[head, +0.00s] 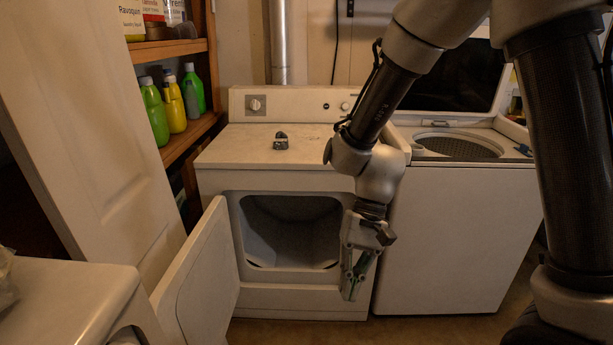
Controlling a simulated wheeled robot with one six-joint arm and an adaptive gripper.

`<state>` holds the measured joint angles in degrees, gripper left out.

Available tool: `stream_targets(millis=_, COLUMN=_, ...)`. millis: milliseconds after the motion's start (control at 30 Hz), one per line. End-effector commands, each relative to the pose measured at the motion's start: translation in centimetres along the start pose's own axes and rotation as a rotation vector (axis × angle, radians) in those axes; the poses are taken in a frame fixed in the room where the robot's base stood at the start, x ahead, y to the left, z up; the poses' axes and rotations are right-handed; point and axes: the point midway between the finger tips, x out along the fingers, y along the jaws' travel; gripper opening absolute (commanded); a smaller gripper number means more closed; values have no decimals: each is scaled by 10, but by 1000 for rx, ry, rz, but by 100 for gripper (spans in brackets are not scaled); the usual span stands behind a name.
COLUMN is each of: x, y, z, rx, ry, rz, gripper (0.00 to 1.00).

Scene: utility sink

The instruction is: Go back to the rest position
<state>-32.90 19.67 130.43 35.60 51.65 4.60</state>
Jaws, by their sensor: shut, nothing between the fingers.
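My gripper (350,288) points down in front of the right side of the dryer's open front. It is shut and empty, with its fingertips close together. The white dryer (272,303) stands in the middle of the view. Its door (207,280) hangs open toward the left, and the drum opening (290,225) looks empty. My arm comes down from the upper right and hides part of the dryer's top and right edge. I cannot tell the gap between my gripper and the dryer front.
A white top-loading washer (455,240) with its lid up stands right of the dryer. A small dark object (281,141) sits on the dryer top. A shelf (188,137) with green and yellow bottles and a white door panel (95,120) are at left. A white appliance (60,290) fills the lower left.

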Motion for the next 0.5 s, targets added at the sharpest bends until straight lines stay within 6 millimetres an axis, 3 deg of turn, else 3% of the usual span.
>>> stream_targets(millis=33, x=-28, y=18, z=6, rx=-51, ry=51, rz=18, gripper=0)
stream_targets(millis=200, x=-106, y=87, z=30, rx=-186, ry=220, rz=126, gripper=0)
stream_targets(millis=400, x=-176, y=160, z=72, rx=-217, ry=455, rz=246, gripper=0)
stream_targets(millis=500, x=-200, y=187, z=96, rx=-184, ry=580, rz=282, gripper=0)
